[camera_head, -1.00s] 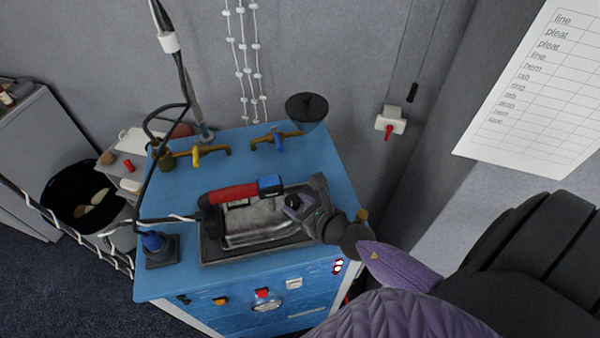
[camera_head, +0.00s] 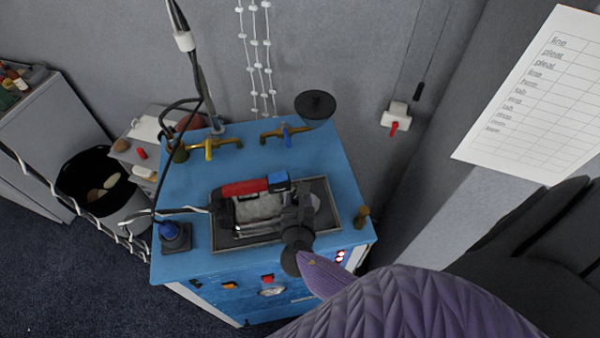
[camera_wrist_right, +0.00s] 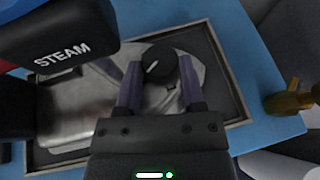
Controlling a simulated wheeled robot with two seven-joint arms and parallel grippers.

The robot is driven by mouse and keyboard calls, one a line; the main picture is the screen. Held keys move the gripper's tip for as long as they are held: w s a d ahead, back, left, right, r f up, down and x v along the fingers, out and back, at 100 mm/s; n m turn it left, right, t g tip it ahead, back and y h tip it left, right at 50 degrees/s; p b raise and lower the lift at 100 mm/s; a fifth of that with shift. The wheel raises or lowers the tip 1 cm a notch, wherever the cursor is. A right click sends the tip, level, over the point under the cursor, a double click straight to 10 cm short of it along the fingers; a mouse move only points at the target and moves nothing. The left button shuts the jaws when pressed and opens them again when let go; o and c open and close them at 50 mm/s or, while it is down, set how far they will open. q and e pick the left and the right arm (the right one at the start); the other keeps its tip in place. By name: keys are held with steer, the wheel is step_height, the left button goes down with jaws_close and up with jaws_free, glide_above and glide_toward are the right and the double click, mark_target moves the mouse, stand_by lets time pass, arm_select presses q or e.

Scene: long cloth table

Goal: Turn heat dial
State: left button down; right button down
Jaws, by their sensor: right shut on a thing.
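The silver iron (camera_head: 258,207) has a red handle (camera_head: 243,188) with a blue steam button (camera_head: 278,181) and sits in a dark tray (camera_head: 333,224) on the blue table. The heat dial (camera_wrist_right: 157,63) is a round black knob with a white pointer mark, on the iron's top in the right wrist view. My right gripper (camera_wrist_right: 158,68) is shut on the dial, one purple finger on each side. In the head view my right gripper (camera_head: 297,207) is over the iron's right end and hides the dial. My left gripper is not in view.
Two brass taps, one with a yellow lever (camera_head: 208,149) and one with a blue lever (camera_head: 287,134), stand at the back. A brass fitting (camera_head: 361,216) is at the right edge. A black cable hangs over the left side.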

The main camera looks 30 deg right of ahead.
stand_by(0.4)
steer(key=shift+c, duration=1)
jaws_free()
